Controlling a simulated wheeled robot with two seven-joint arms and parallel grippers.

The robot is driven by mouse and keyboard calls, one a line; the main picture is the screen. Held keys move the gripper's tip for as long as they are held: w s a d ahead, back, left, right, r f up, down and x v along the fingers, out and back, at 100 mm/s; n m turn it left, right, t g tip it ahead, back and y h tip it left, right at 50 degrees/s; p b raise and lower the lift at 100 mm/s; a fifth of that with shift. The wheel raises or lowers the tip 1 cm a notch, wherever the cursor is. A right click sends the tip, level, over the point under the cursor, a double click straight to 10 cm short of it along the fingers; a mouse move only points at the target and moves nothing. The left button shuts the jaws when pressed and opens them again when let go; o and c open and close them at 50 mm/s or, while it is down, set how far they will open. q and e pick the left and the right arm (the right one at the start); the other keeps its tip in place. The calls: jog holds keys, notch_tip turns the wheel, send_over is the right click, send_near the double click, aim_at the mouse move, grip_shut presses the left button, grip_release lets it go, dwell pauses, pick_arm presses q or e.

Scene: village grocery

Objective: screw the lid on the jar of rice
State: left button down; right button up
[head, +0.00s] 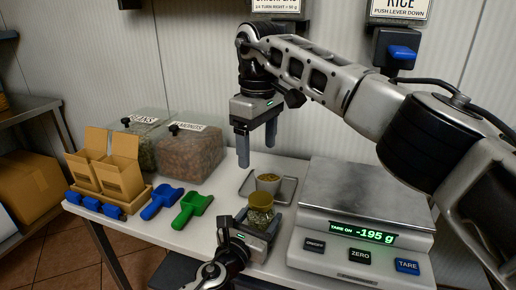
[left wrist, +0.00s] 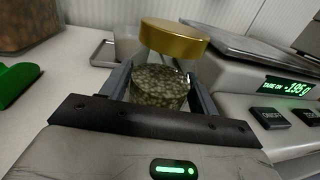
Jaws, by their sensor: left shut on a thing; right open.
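The glass jar (head: 259,217) holds greenish-brown grains and stands near the table's front edge, left of the scale. My left gripper (head: 262,226) is shut around its body; the jar also shows in the left wrist view (left wrist: 158,88). A gold lid (left wrist: 174,38) is over the jar's mouth, looking tilted and shifted to the right in the left wrist view; I cannot tell whether its thread is engaged. The lid also shows in the head view (head: 261,198). My right gripper (head: 257,147) is open and empty, fingers down, above and behind the jar.
A cup of grains (head: 268,182) stands on a small metal tray (head: 287,190) behind the jar. The scale (head: 365,195) on the right reads -195 g. Green (head: 191,209) and blue (head: 161,202) scoops, bins (head: 188,150) and cardboard boxes (head: 122,165) are on the left.

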pick_arm(q)
jog(key=shift+c, duration=1.5)
grip_release()
jog(key=shift+s+a, duration=0.3)
jog(key=shift+s, duration=0.15)
jog(key=v, duration=1.5)
